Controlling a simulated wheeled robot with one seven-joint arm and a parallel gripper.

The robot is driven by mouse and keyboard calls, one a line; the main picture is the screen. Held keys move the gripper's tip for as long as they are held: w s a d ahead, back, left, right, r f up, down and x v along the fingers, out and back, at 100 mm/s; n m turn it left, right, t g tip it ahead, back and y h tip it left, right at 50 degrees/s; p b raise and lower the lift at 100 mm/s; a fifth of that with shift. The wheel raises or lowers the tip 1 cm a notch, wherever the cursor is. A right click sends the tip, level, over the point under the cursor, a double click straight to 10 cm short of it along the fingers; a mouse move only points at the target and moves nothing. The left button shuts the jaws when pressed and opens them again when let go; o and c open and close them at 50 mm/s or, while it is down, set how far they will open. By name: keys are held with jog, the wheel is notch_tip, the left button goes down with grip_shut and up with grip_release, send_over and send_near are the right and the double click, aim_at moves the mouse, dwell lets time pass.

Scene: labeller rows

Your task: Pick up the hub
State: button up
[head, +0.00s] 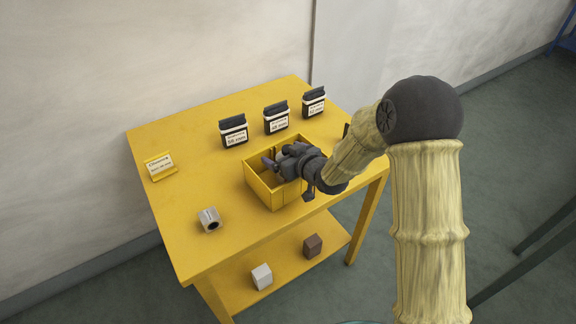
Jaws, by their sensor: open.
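A small pale grey cylinder with a dark round hole (209,220) lies on the front left of the yellow table. It looks like the hub, though its identity is not certain at this size. My gripper (269,161) is open over the yellow bin (260,190), to the right of and farther back than the cylinder, well apart from it. The gripper and wrist hide much of the bin's inside, so I cannot tell what lies in it.
Three dark labellers with white labels (234,132) stand in a row at the back. A yellow sign (160,165) stands at the left. A white block (262,276) and a brown block (313,245) sit on the lower shelf. The tabletop (180,205) around the cylinder is clear.

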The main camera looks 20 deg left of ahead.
dwell(0.4)
jog(key=c, duration=1.3)
jog(key=shift+o, duration=0.2)
notch_tip(320, 180, up, 10)
jog(key=shift+r+p, duration=0.1)
jog(key=shift+p, duration=0.4)
